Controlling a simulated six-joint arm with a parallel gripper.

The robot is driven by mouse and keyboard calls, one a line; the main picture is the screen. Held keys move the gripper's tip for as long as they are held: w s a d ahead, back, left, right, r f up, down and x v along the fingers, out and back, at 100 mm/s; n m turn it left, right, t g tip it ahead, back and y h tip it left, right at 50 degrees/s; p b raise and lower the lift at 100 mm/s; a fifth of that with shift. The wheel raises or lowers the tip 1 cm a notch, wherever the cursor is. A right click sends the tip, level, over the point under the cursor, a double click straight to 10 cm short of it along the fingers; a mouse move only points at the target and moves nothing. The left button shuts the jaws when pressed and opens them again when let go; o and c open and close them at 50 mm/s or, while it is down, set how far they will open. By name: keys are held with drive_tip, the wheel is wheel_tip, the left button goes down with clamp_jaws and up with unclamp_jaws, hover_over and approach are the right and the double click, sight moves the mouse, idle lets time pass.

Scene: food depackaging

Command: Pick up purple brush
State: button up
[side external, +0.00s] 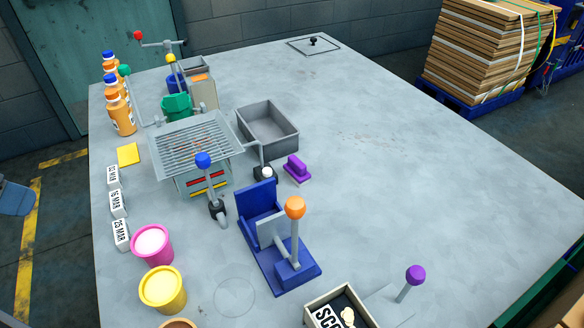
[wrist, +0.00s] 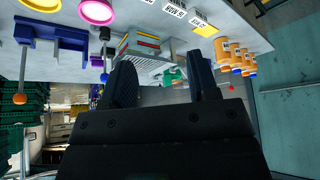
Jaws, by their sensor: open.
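The purple brush (side external: 297,170) lies on the grey table in the side view, just in front of the grey open bin and behind the blue press. A small purple patch (wrist: 97,62) between the blue press and the grill in the wrist view appears to be it, but it is too small to be sure. My gripper (wrist: 160,64) shows in the wrist view as two dark fingers spread apart with nothing between them. It is away from the brush and does not appear in the side view.
The grey bin (side external: 267,130) stands behind the brush, and the grill rack (side external: 195,145) is to its left. The blue press (side external: 278,262) with an orange-knobbed lever stands in front. Pink (side external: 152,250) and yellow (side external: 162,293) tubs sit at front left. The table's right side is clear.

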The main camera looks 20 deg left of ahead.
idle(0.5)
drive_tip(key=o, duration=0.8)
